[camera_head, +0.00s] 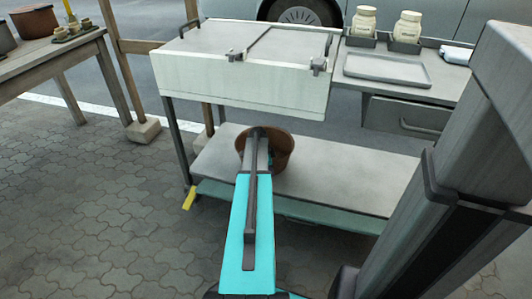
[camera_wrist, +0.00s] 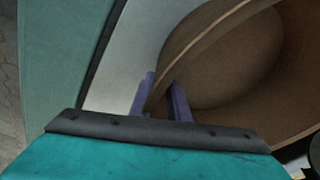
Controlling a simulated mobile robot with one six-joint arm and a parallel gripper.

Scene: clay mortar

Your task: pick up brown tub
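The brown tub (camera_head: 278,148) stands upright on the lower shelf of the workbench, partly hidden behind my arm in the head view. In the wrist view, the tub (camera_wrist: 225,60) fills the upper right, with its rim running diagonally and its hollow inside showing. My gripper (camera_wrist: 163,98) has its two purple fingers on either side of the tub wall, one outside and one inside. The wall fills the narrow gap between them, so the gripper looks shut on it. In the head view, my arm hides the fingertips.
The lower shelf (camera_head: 335,178) is otherwise mostly clear. Above it is a pale lidded box (camera_head: 235,78) on the bench. A tray (camera_head: 388,70), two white jars (camera_head: 363,22) and a drawer (camera_head: 410,119) are at the right. A wooden table (camera_head: 40,65) stands at left.

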